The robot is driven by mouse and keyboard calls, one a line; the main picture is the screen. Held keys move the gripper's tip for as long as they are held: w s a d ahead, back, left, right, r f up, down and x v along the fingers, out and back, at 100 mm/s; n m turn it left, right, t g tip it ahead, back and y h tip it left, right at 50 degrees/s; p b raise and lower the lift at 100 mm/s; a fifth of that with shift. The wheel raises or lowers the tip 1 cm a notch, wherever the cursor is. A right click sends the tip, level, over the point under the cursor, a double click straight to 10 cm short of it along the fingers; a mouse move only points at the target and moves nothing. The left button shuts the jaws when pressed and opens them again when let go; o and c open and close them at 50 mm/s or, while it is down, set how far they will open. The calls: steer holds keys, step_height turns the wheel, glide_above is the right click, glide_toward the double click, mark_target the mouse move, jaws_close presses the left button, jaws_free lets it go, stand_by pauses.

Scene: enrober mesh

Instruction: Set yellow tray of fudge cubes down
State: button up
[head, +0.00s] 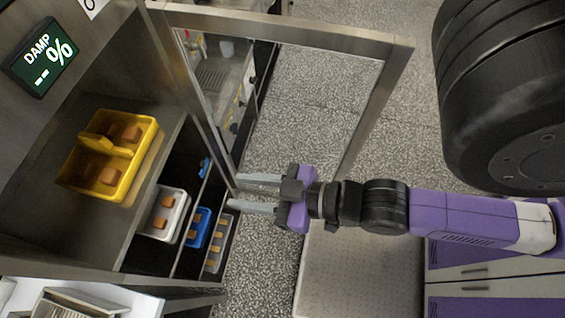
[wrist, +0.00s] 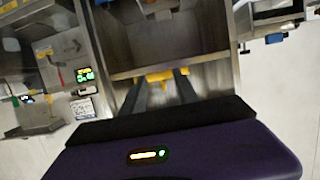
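The yellow tray (head: 75,172) holds several brown fudge cubes (head: 110,177) and has a raised handle (head: 105,146) across its middle. It sits on the top shelf of the open metal cabinet. My gripper (head: 240,193) is outside the cabinet opening, to the right of the tray and clear of it, with its two grey fingers apart and nothing between them. In the wrist view, a yellow shape (wrist: 154,76), likely the tray, shows beyond the spread fingers (wrist: 160,85); its cubes cannot be made out there.
Lower shelves hold a white tray (head: 183,232) and a blue tray (head: 190,240) with cubes. A metal-framed glass door (head: 395,95) stands open behind my gripper. A display (head: 43,57) reading "DAMP %" is above the shelf. Speckled floor (head: 320,100) shows beyond.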

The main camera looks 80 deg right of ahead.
steer(key=v, duration=0.7)
steer(key=shift+s+a+f, duration=0.15)
steer(key=shift+s+a, duration=0.15)
steer(key=shift+a, duration=0.05)
step_height(320, 180, down, 3)
steer(key=b, duration=0.3)
steer(key=shift+s, duration=0.15)
